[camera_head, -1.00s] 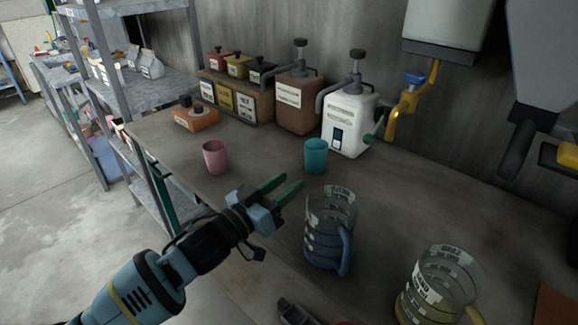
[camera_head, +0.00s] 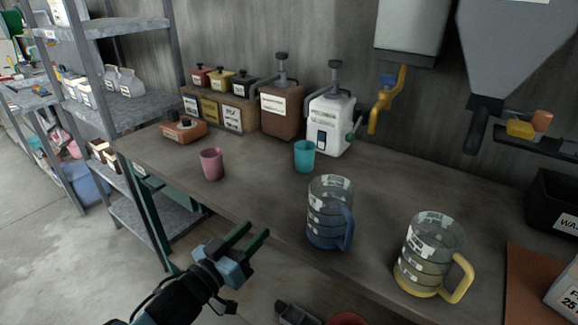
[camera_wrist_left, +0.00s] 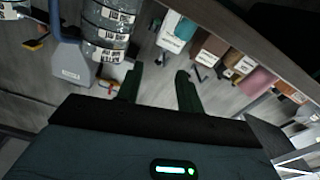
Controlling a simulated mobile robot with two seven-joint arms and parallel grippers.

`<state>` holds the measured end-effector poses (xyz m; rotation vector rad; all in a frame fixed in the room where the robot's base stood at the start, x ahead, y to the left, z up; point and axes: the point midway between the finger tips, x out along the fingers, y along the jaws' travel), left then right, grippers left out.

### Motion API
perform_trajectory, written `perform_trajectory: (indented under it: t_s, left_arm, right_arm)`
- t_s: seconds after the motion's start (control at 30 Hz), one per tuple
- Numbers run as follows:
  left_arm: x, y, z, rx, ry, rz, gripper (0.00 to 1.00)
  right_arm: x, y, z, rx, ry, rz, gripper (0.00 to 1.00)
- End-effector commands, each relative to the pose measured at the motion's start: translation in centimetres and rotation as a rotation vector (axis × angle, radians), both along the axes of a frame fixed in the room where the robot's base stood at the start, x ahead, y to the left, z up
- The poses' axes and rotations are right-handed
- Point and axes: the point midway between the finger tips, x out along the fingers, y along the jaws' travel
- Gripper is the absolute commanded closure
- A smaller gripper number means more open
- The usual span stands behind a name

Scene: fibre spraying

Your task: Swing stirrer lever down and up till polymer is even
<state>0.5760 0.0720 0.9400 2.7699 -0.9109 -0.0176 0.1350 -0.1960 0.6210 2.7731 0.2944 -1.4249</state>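My left gripper (camera_head: 252,234) is open and empty in front of the bench's near edge, left of the blue-handled jug (camera_head: 330,213). The left wrist view also shows its two fingers apart (camera_wrist_left: 158,76), with nothing between them. A white canister (camera_head: 330,122) with a grey pump top stands at the back of the bench, with a small green side part (camera_head: 352,138). A yellow bent pipe or lever (camera_head: 386,103) hangs under a pale wall tank (camera_head: 411,28). I cannot tell which part is the stirrer lever, and no polymer is clearly visible. My right gripper is out of view.
A yellow-handled jug (camera_head: 433,258), pink cup (camera_head: 212,164) and teal cup (camera_head: 305,156) stand on the bench (camera_head: 262,190). A brown canister (camera_head: 282,112) is at the back. A grey hopper (camera_head: 510,45) hangs at right; shelves (camera_head: 125,105) stand left.

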Motion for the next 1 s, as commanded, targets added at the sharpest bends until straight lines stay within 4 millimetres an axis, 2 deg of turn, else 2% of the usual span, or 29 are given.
perform_trajectory:
  t_s: [0.03,0.17,0.27,0.47,0.67,0.8,1.0]
  left_arm:
    - [-0.9,0.1,-1.6,0.000,0.027,0.010,0.63]
    - [-3.1,0.6,-5.4,0.016,0.088,0.043,0.63]
    - [-5.6,1.1,-9.2,0.036,0.153,0.076,0.63]
    - [-12.6,3.1,-17.0,0.105,0.307,0.154,0.63]
    - [-21.3,5.7,-23.8,0.209,0.477,0.223,0.63]
    - [-28.4,7.8,-27.6,0.299,0.605,0.259,0.63]
    - [-37.8,10.6,-30.8,0.428,0.762,0.283,0.63]
  right_arm:
    - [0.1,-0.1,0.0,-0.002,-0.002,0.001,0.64]
    - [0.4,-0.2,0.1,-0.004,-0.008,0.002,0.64]
    - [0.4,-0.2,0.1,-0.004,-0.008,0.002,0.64]
    - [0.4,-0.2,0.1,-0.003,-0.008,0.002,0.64]
    - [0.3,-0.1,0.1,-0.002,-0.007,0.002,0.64]
    - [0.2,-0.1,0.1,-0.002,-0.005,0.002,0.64]
    - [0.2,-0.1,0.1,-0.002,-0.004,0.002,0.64]
